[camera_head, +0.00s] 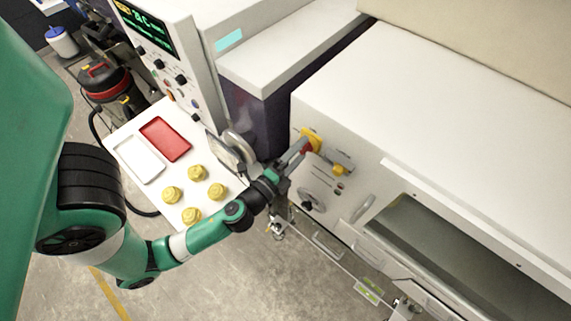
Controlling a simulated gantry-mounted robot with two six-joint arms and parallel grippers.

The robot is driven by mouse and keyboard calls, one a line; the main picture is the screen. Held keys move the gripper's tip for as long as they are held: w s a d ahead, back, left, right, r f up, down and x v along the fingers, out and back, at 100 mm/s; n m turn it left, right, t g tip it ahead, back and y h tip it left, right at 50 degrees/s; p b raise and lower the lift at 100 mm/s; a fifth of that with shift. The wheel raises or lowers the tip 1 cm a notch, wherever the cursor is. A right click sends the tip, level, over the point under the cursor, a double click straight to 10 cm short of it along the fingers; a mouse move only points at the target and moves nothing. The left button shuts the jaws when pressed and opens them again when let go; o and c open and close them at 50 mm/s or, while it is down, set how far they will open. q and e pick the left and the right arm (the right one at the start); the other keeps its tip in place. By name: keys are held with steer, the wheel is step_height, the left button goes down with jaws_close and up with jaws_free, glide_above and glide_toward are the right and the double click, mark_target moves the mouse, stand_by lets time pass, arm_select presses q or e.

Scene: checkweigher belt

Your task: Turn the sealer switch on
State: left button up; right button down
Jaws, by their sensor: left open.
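A red switch on a yellow plate (313,138) is on the front of the white machine, near its left corner. A second yellow fitting with a grey part (340,169) sits just right of it and lower. No label is readable, so I cannot tell for certain which is the sealer switch. My left gripper (301,151) is open and empty, with its grey fingers close to the red and yellow switch. A finger partly covers the switch, and I cannot tell whether they touch. My right gripper is not in view.
Below the switches are small buttons, a black knob (307,206) and a grey handle (362,208). A control cabinet (185,62) stands behind.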

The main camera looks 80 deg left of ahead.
arm_select(q)
steer(key=b+v, duration=0.3)
steer(key=v, duration=0.6)
steer(key=shift+s+b, duration=0.3)
steer(key=shift+d, duration=0.1)
